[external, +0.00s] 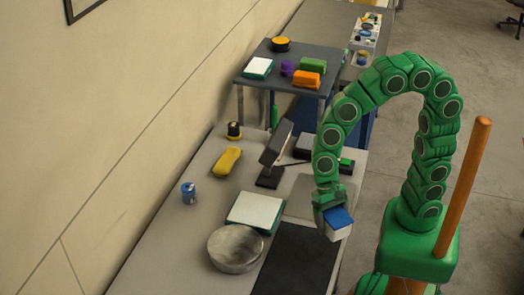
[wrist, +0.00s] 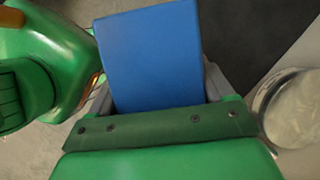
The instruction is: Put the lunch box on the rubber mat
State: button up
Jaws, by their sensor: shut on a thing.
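The lunch box (external: 339,220) has a blue top and a white lower part. My gripper (external: 325,208) is shut on it and holds it over the right edge of the bench, near the far end of the black rubber mat. In the wrist view the lunch box (wrist: 153,60) fills the middle as a blue face between the fingers. The rubber mat (external: 297,262) lies flat and bare at the near right of the bench. A strip of dark surface, likely the mat (wrist: 235,40), shows beside the lunch box in the wrist view.
A blue can (external: 188,193), a yellow case (external: 227,162) and a tilted screen on a stand (external: 276,145) stand farther back. A raised shelf (external: 290,58) holds several items.

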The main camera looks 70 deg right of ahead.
jog(key=w+a+f, duration=0.2)
jog(key=w, duration=0.1)
send_over(305, 262)
jog(key=d, duration=0.2)
notch_tip(305, 262, down, 4)
jog(key=shift+w+a+f, duration=0.1)
jog(key=shift+f, duration=0.05)
jog(key=shift+w+a+f, duration=0.35)
jog(key=shift+w+f, duration=0.1)
jog(key=shift+f, duration=1.85)
jog(key=shift+f, duration=0.1)
jog(key=o, duration=1.2)
